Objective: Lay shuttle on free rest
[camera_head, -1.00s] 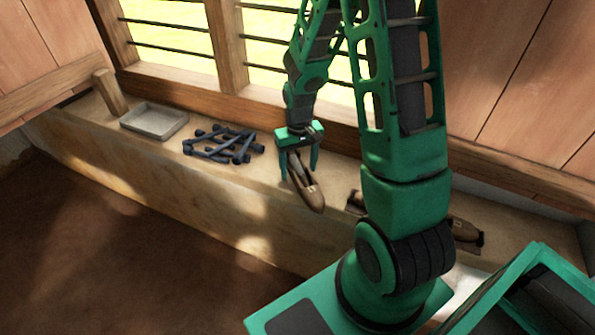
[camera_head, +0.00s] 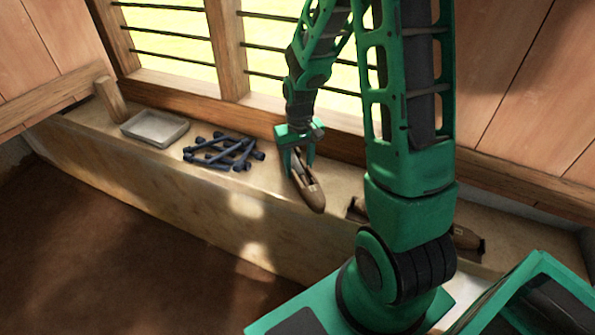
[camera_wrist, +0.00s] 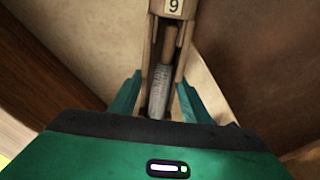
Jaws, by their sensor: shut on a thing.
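My gripper (camera_head: 298,165) is shut on a brown wooden shuttle (camera_head: 314,196), over the ledge right of the dark rack. The shuttle is tilted, its pointed end toward the front of the ledge. In the wrist view the shuttle (camera_wrist: 173,8) runs between my two fingers (camera_wrist: 160,98), with a pale wound bobbin in its slot and a label reading 9. A dark rest (camera_head: 352,210) with brown wood in it shows farther right on the ledge; its middle is hidden behind my arm. I cannot tell whether that rest has a free place.
A grey shallow tray (camera_head: 155,127) and a rack of crossed dark blue bars (camera_head: 222,151) stand on the ledge (camera_head: 225,190) to the left. A wooden post (camera_head: 110,97) stands at the far left. A barred window (camera_head: 180,45) is behind. Bare ledge lies between rack and shuttle.

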